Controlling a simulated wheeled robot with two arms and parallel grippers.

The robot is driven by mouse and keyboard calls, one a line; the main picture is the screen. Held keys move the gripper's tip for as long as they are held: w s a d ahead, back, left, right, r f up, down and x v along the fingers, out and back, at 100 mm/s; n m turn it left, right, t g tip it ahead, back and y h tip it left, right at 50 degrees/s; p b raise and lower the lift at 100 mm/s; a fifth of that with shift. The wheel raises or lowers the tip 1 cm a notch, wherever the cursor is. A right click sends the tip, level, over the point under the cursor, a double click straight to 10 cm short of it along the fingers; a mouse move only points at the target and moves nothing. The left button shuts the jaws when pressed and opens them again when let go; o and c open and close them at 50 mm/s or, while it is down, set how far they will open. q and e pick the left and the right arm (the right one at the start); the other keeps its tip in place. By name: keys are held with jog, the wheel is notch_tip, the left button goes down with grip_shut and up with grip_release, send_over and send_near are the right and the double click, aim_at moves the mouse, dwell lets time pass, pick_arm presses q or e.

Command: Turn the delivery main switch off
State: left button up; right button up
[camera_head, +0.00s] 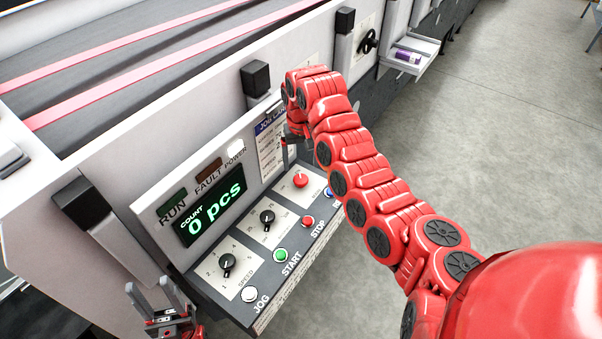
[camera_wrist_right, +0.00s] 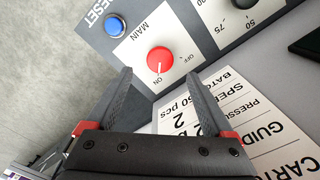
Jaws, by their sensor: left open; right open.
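The main switch is a red round knob on a white plate marked MAIN, ON and OFF. It shows in the right wrist view (camera_wrist_right: 160,60) and in the head view (camera_head: 300,181). A pale mark on the knob points toward ON. My right gripper (camera_wrist_right: 159,82) is open and empty, its two fingers spread on either side of the knob's line. The knob appears beyond the fingertips; I cannot tell the exact gap. In the head view the right gripper (camera_head: 288,150) is partly hidden by its arm. My left gripper (camera_head: 152,291) is open and empty at the panel's lower left.
The control panel has a count display (camera_head: 212,207), black dials (camera_head: 267,217), a red stop button (camera_head: 308,221), a green start button (camera_head: 281,255) and a white jog button (camera_head: 249,294). A blue reset button (camera_wrist_right: 115,26) sits near the switch. A job card (camera_wrist_right: 215,115) is beside it.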

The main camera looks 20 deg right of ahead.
aim_at(301, 178)
notch_tip(301, 178, down, 5)
jog(key=shift+w+f+p, duration=0.1)
jog(key=shift+f+p, duration=0.1)
jog(key=shift+p, duration=0.25)
jog(key=shift+f, duration=0.45)
